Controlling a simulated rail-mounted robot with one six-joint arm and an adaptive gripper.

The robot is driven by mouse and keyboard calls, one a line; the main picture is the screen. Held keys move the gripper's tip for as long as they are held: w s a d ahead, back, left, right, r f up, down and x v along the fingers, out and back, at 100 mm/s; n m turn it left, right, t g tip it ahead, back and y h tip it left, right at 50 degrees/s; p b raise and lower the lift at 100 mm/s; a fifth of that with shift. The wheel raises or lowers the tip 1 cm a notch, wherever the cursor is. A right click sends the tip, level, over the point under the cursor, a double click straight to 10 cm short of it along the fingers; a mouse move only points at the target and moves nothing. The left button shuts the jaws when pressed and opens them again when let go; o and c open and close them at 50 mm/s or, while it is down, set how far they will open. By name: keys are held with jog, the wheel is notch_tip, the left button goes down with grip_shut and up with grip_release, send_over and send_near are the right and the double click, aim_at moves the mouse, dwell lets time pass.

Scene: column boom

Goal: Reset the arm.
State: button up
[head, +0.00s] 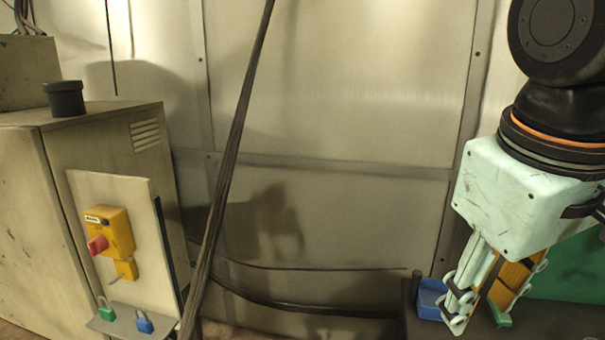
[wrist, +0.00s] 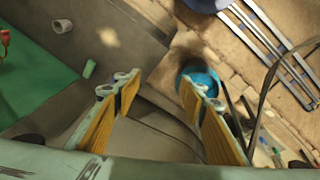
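My gripper (head: 480,308) is at the right of the head view, pointing down, with its pale green body above it. In the wrist view, its two orange-padded fingers (wrist: 158,88) stand apart with nothing between them, so it is open and empty. In the head view, the fingertips are close to a small blue container (head: 430,298) on a dark surface; I cannot tell whether they touch it. In the wrist view, a round blue container (wrist: 203,78) is partly hidden behind the right finger.
A cabinet (head: 100,150) stands at left, with a yellow switch box (head: 116,230), a green padlock (head: 106,312) and a blue padlock (head: 144,323). A dark cable (head: 229,150) crosses the middle. The wrist view shows a green mat (wrist: 35,75), a white cylinder (wrist: 62,26) and metal rails (wrist: 265,45).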

jog(key=s+a+f+m+t+y, duration=0.1)
jog(key=s+a+f+m, duration=0.1)
jog(key=s, duration=0.5)
jog(key=shift+a+f+m, duration=0.3)
jog(key=shift+f+m, duration=0.1)
